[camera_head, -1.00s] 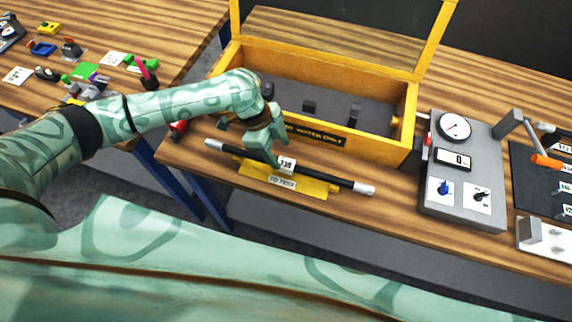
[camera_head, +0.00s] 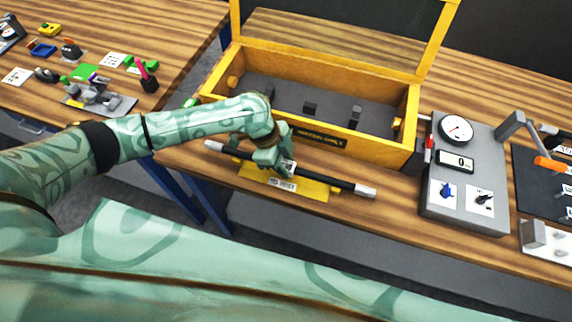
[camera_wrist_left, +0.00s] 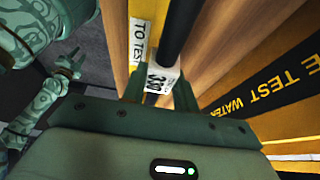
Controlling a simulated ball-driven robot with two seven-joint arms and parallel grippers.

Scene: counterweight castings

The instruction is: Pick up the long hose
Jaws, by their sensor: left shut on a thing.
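The long hose (camera_head: 334,183) is black with silver end fittings. It lies slantwise along the yellow rest (camera_head: 316,192) marked TO TEST, in front of the wooden box. My left gripper (camera_head: 284,170) is shut on the hose near its middle, beside a white number tag. In the left wrist view the hose (camera_wrist_left: 176,28) runs up from between the fingers (camera_wrist_left: 160,90), with the tag (camera_wrist_left: 159,79) at the grip. The fingers hide part of the hose. A green gripper (camera_wrist_left: 68,68), apparently my right one, shows small at the left of that view, its jaws unclear.
The open yellow-edged box (camera_head: 382,146) with a dark inside stands just behind the hose. A grey gauge unit (camera_head: 466,190) stands to the right, close to the hose's right end. A second table (camera_head: 178,30) with small parts is at the left, across a gap.

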